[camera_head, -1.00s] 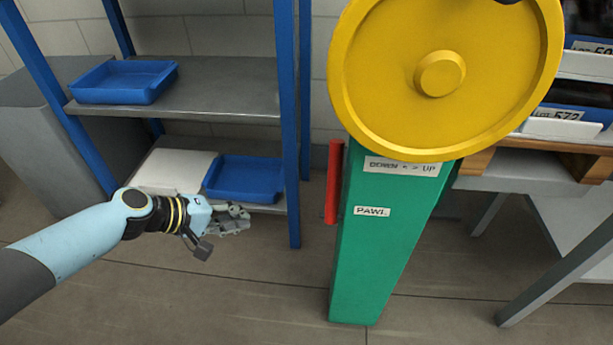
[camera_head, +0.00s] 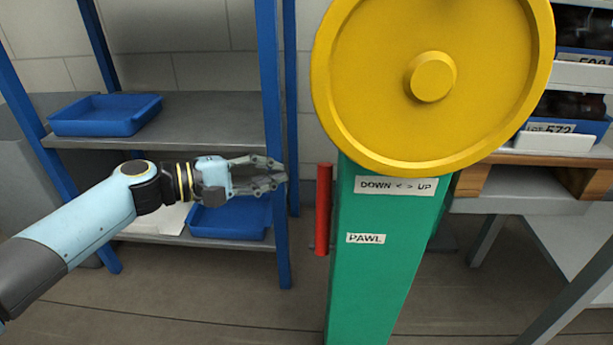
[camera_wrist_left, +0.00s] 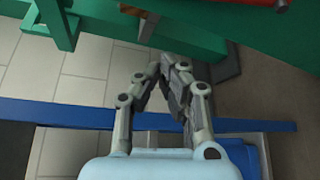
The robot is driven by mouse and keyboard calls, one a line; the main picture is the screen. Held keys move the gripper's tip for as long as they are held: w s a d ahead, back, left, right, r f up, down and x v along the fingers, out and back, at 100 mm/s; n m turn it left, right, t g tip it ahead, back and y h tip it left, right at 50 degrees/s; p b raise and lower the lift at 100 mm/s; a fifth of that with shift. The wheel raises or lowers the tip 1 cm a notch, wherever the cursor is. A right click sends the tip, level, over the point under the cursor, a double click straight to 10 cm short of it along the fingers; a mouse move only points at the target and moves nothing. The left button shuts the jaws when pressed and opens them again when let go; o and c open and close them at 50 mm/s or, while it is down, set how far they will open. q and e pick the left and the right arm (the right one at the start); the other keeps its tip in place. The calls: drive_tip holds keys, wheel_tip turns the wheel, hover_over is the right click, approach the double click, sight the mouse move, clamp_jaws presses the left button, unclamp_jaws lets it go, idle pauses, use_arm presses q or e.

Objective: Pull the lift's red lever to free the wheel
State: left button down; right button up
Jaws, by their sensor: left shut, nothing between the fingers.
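The red lever (camera_head: 323,208) stands upright along the left side of the green lift column (camera_head: 385,255), beside its PAWL label (camera_head: 365,238). The yellow wheel (camera_head: 370,95) is at the top of the column, above a DOWN/UP label (camera_head: 396,185). My left gripper (camera_head: 283,175) is shut and empty, pointing right, a short gap left of the lever's upper end. In the left wrist view its fingers (camera_wrist_left: 160,67) are together, and a red part, likely the lever (camera_wrist_left: 250,3), shows at the top edge. My right gripper is not in view.
A blue-posted rack (camera_head: 270,120) stands behind my left arm, with blue trays (camera_head: 105,115) on its shelves. Crates of dark bottles (camera_head: 575,110) sit on a pallet at the right. Floor shows left of the column.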

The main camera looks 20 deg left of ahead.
sight(324, 207)
use_arm(q)
drive_tip(key=w+d, duration=0.1)
drive_tip(key=d, duration=0.5)
drive_tip(key=shift+d+b, duration=0.15)
drive_tip(key=shift+b, duration=0.15)
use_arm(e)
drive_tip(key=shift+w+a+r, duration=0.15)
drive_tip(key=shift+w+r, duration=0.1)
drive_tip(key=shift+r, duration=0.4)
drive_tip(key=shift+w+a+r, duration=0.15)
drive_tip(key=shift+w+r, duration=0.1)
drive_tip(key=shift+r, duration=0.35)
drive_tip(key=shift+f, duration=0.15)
